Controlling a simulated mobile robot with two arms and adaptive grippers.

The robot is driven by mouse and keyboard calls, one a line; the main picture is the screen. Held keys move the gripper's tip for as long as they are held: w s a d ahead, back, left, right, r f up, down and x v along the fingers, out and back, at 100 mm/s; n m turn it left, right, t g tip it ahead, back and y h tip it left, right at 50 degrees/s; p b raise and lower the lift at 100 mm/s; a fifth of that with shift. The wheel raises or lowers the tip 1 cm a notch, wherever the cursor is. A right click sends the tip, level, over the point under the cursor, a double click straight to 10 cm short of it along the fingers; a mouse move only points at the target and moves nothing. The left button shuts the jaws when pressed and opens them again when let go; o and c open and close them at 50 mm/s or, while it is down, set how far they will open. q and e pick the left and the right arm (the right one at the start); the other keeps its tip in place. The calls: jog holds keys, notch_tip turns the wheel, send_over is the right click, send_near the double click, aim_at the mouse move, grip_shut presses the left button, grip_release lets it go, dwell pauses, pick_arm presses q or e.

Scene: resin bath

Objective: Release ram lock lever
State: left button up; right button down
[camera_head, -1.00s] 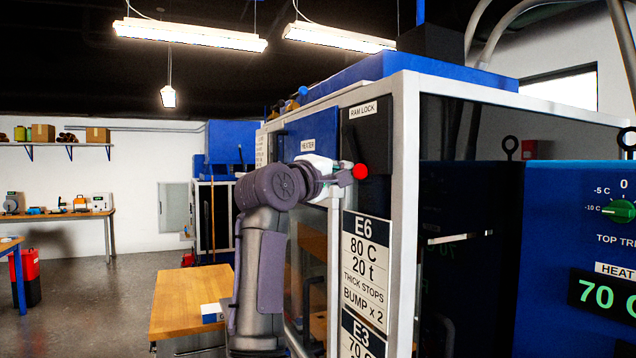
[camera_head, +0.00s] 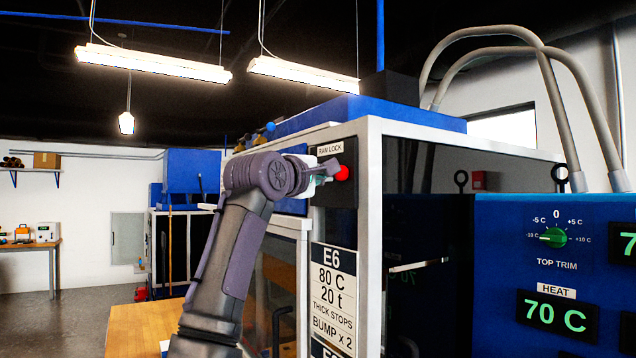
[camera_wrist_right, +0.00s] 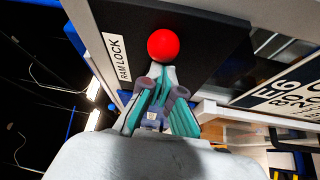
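The ram lock lever ends in a red ball knob (camera_head: 342,173) in front of the dark panel labelled RAM LOCK (camera_head: 322,194) on the press. The knob (camera_wrist_right: 163,46) also shows in the right wrist view, just beyond my fingertips. My right gripper (camera_head: 322,179) is at the lever. In the right wrist view its teal-padded fingers (camera_wrist_right: 162,88) come together close behind the knob and appear shut on the lever's grey stem. The fingers and grey parts hide much of the stem. My left gripper is not in view.
The white press frame (camera_head: 368,240) stands right of the panel, with the E6 sign (camera_head: 333,290) below. A blue control box (camera_head: 500,240) with a green TOP TRIM knob (camera_head: 553,237) and a 70 C display (camera_head: 556,315) is at the right. A wooden table (camera_head: 135,325) stands lower left.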

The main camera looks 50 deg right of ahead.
jog(key=shift+s+d+r, duration=0.1)
jog(key=shift+s+r, duration=0.15)
jog(key=shift+r, duration=0.25)
dwell(0.4)
